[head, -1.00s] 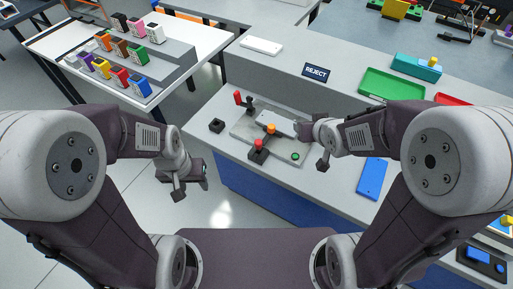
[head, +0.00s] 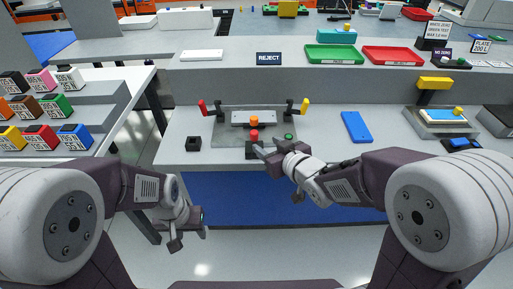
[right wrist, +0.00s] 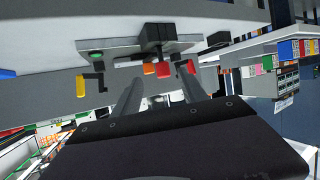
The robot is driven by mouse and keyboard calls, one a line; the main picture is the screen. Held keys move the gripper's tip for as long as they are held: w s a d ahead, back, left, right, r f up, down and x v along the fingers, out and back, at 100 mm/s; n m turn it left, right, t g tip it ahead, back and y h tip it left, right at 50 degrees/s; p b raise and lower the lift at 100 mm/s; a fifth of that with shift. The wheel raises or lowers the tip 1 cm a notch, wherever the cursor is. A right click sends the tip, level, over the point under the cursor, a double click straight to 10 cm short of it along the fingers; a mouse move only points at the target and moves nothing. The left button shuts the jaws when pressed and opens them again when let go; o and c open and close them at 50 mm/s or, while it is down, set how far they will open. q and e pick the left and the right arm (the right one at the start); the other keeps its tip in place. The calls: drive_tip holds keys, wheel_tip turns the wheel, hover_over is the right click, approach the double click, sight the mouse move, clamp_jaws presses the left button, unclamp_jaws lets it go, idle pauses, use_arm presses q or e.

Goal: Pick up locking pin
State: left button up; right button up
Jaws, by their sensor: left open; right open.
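A red-knobbed piece (head: 254,135) stands at a black block (head: 252,151) on the front edge of the bench fixture. An orange knob (head: 226,121) sits behind it. I cannot tell for sure which is the locking pin. My right gripper (head: 260,149) is open at the front of the fixture, close to the black block. My left gripper (head: 188,240) is open and empty, low in front of the bench.
Green (head: 334,54) and red (head: 392,56) trays lie behind.

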sight(256, 137)
drive_tip(key=x, duration=0.3)
drive_tip(key=shift+a+b, duration=0.35)
drive_tip(key=shift+b, duration=0.05)
drive_tip(key=shift+w+f, duration=0.1)
drive_tip(key=shift+w, duration=0.2)
drive_tip(key=b+x, duration=0.1)
drive_tip(key=x, duration=0.4)
drive_tip(key=shift+w+a, duration=0.1)
drive_tip(key=shift+w, duration=0.05)
drive_tip(key=shift+r, duration=0.25)
drive_tip(key=shift+c, duration=0.9)
clamp_jaws()
